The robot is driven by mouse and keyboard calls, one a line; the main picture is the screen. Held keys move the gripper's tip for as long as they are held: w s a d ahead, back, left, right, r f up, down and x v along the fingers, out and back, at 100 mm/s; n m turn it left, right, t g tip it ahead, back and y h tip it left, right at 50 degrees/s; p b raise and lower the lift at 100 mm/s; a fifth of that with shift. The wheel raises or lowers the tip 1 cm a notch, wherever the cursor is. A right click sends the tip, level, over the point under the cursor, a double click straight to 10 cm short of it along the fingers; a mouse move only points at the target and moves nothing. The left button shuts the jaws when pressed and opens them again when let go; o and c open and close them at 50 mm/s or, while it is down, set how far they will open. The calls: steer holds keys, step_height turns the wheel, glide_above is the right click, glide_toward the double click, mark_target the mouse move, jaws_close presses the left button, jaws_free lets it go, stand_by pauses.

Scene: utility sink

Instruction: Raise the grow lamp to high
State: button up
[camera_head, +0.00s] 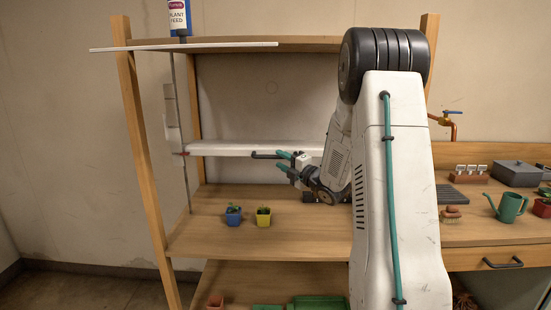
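The grow lamp (225,149) is a long white bar lying level between the wooden shelf and the top board. A dark handle (264,155) sticks out from its front. The lamp meets a thin upright rail (178,90) at the left, where a small red part (181,154) shows. My gripper (283,161) is at the right end of the handle, with its two teal fingertips apart, one above the other. Whether the handle lies between the fingers or touches them I cannot tell. My arm hides the right end of the lamp.
Two small potted plants, blue (233,215) and yellow (263,216), stand on the shelf (205,237) below the lamp. A plant feed bottle (180,17) stands on the top board (230,44). A green watering can (509,207) and a grey box (515,173) are at the right.

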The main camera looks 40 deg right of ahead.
mark_target(278, 158)
steer(key=shift+w+a+r, duration=0.1)
steer(key=shift+w+r, duration=0.05)
steer(key=shift+w, duration=0.75)
steer(key=shift+w+a+r, duration=0.1)
steer(key=shift+w, duration=0.8)
jaws_close()
step_height(278, 158, up, 21)
steer(key=shift+f, duration=0.2)
steer(key=shift+r, duration=0.1)
steer(key=shift+c, duration=1.8)
jaws_free()
steer(key=o, duration=0.4)
steer(key=shift+c, duration=0.2)
